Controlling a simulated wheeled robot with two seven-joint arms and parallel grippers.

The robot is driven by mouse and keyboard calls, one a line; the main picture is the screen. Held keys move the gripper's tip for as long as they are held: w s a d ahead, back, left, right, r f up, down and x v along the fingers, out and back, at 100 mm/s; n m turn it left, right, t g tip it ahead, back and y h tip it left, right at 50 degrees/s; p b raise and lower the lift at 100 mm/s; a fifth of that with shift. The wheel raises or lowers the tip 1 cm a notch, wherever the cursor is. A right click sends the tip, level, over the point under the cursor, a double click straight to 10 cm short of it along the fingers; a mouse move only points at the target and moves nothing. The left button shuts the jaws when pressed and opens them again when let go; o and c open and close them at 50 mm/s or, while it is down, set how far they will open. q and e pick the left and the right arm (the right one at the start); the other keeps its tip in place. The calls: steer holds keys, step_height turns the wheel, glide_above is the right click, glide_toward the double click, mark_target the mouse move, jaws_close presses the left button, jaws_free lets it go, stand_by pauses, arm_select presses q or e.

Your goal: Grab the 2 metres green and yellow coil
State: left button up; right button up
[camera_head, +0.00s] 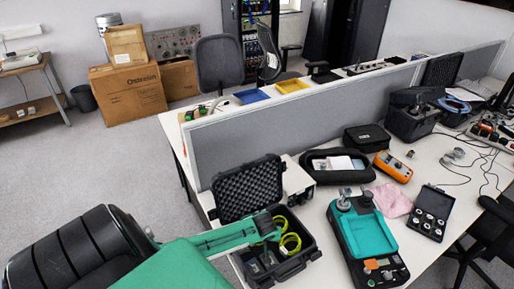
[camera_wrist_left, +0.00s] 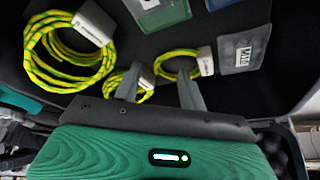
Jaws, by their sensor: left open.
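In the left wrist view, three green and yellow coils lie in a dark case: a large left coil (camera_wrist_left: 60,70) with a white tag, a small middle coil (camera_wrist_left: 114,82) and a right coil (camera_wrist_left: 171,58) with a white tag. Their tag writing is too small to read. My left gripper (camera_wrist_left: 160,88) is open over the case, one finger in front of the middle coil and the other just below the right coil. I cannot tell whether either finger touches. In the head view my left gripper (camera_head: 268,228) reaches into the open case (camera_head: 310,255), partly hiding the coils (camera_head: 291,243).
The case's raised foam lid (camera_head: 250,187) stands behind my gripper. Clear packets (camera_wrist_left: 241,52) lie beside the coils. On the table are a teal instrument (camera_head: 368,236), an orange meter (camera_head: 393,166), a black pouch (camera_head: 338,166) and a weight box (camera_head: 431,212). A grey partition (camera_head: 290,128) runs behind.

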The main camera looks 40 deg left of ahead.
arm_select(q)
steer(key=shift+x, duration=1.05)
steer(key=shift+c, duration=0.2)
jaws_close()
